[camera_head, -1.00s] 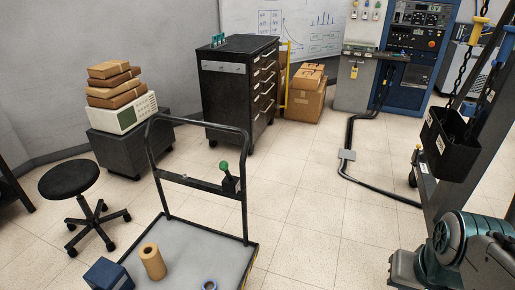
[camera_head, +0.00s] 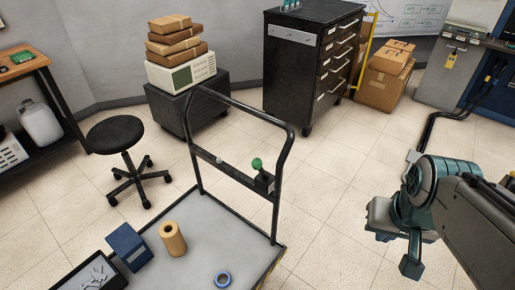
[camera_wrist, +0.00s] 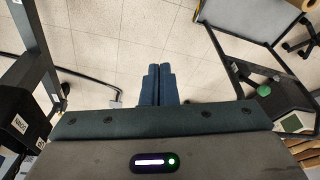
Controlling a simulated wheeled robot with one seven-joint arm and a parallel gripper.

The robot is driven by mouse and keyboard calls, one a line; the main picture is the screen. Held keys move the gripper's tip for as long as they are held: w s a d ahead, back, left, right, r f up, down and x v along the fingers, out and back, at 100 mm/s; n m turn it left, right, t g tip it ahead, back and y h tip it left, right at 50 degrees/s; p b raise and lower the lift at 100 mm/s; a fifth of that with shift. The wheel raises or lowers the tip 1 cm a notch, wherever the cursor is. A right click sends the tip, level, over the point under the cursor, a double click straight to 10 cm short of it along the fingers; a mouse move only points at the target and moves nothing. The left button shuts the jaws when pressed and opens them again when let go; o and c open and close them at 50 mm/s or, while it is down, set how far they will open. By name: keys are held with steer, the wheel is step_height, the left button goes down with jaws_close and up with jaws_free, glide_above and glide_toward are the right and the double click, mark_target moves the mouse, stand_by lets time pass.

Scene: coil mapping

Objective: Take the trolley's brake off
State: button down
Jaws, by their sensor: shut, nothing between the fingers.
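The trolley (camera_head: 215,215) stands in the lower middle of the head view, with a grey deck and a black push handle (camera_head: 243,105). A green-knobbed brake lever (camera_head: 257,164) sits on the handle's crossbar at its right side, and its knob shows at the right of the wrist view (camera_wrist: 264,90). My gripper (camera_head: 410,268) is at the right of the head view, pointing down, well apart from the lever. In the wrist view its fingers (camera_wrist: 158,72) are together and empty above bare floor.
A black stool (camera_head: 116,135) stands left and a drawer cabinet (camera_head: 300,65) behind. Floor between gripper and trolley is clear.

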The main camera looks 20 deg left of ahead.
steer(key=shift+s+d, duration=0.1)
steer(key=shift+s, duration=0.05)
steer(key=w+f+n+g+h+b, duration=0.2)
steer(key=w+f+n+h+b, duration=0.25)
steer(key=f+b, duration=0.65)
steer(key=w+a+f+n+t+h+b, duration=0.3)
steer(key=w+a+f+t+h+b, duration=0.2)
steer(key=w+a+f+h+b, duration=0.3)
steer(key=w+a+f+n+t+b, duration=0.2)
steer(key=w+a+t+b, duration=0.15)
steer(key=a, duration=0.35)
steer(key=w+a+f+n+t+b, duration=0.2)
steer(key=a+t+b, duration=0.2)
steer(key=a+t, duration=0.15)
steer(key=s+a+f+n+t+y+b, duration=0.2)
steer(key=a+t+y, duration=0.1)
steer(key=a, duration=0.6)
steer(key=s+a+f+n+t+y+b, duration=0.2)
steer(key=a+t+y+b, duration=0.1)
steer(key=a, duration=0.5)
steer(key=shift+s+a+f+n+t+y, duration=0.2)
steer(key=shift+a+f+n+t+y, duration=0.2)
steer(key=shift+t+y, duration=0.3)
steer(key=shift+w, duration=0.1)
